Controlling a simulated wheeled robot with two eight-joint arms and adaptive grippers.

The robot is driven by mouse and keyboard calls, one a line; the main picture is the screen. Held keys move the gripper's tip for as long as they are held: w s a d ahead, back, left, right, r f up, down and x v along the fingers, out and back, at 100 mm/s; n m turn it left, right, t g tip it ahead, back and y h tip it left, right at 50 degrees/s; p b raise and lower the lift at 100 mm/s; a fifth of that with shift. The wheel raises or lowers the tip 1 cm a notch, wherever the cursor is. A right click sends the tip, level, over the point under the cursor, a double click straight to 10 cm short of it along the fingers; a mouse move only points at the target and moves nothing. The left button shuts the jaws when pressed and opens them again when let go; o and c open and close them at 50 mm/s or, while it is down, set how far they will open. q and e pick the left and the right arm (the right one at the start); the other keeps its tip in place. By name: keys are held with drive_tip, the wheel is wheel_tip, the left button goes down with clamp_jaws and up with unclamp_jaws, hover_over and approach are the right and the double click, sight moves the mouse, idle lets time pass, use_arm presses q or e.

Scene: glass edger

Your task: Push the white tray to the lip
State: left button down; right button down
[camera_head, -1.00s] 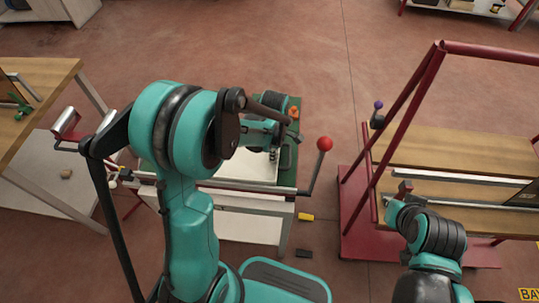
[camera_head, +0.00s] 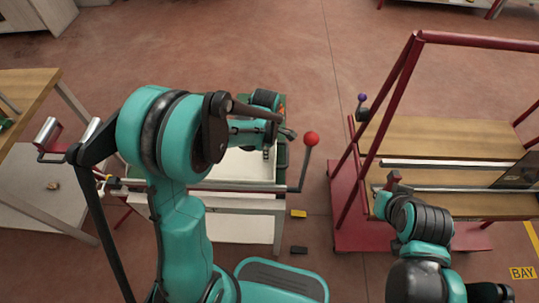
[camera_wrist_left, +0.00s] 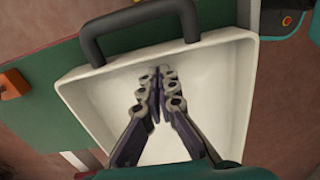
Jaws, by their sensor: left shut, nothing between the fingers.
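The white tray (camera_wrist_left: 92,107) has raised walls and a dark grey handle (camera_wrist_left: 140,30) at its far edge in the left wrist view. In the head view part of its white floor (camera_head: 236,166) shows behind my left arm. My left gripper (camera_wrist_left: 160,78) is shut and empty, with its fingers over the tray floor, near the handle-side wall. Whether the fingertips touch the tray I cannot tell. In the head view the left gripper (camera_head: 266,152) is small and partly hidden. My right arm shows at lower right, but its fingers do not.
A green surface (camera_wrist_left: 42,140) lies under the tray, with an orange block (camera_wrist_left: 13,83) on it. A crank with a red ball (camera_head: 311,138) stands right of the tray. A dark red rack (camera_head: 347,200) stands farther right, near my right arm. Open floor lies between.

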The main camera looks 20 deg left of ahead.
use_arm(q)
drive_tip(key=shift+s+a, duration=0.15)
drive_tip(key=shift+a, duration=0.9)
drive_tip(key=shift+s+a+r+p, duration=0.15)
drive_tip(key=shift+r+p, duration=0.05)
drive_tip(key=shift+r, duration=0.3)
drive_tip(key=shift+s+a+r+p, duration=0.1)
drive_tip(key=shift+a+r+p, duration=0.1)
drive_tip(key=shift+r, duration=0.25)
wheel_tip(320, 180, up, 8)
drive_tip(key=p, duration=0.3)
drive_tip(key=shift+d, duration=0.15)
drive_tip(key=shift+w+r, duration=0.1)
